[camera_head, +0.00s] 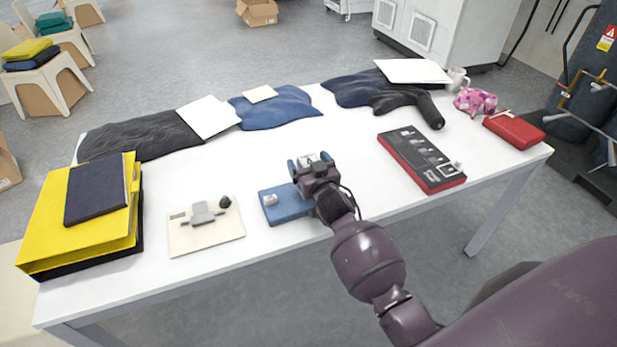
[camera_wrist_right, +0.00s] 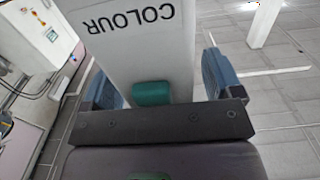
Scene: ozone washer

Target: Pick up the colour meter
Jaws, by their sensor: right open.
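The colour meter (camera_wrist_right: 130,45) is a pale grey body with "COLOUR" printed on it, upside down in the right wrist view. A green part (camera_wrist_right: 151,93) sits at its near end. My right gripper (camera_wrist_right: 160,82) is open, with one blue finger on each side of the meter. Only a small pale part of the meter (camera_head: 313,157) shows between the fingers there; the rest is hidden. My left gripper is not in view.
On the white table (camera_head: 250,165), a cream panel (camera_head: 206,226) and yellow folders (camera_head: 80,222) lie left. A red-and-black control box (camera_head: 422,160) and a red case (camera_head: 513,130) lie right. Dark cloths (camera_head: 140,136) line the back. Bare tabletop shows between the gripper and the control box.

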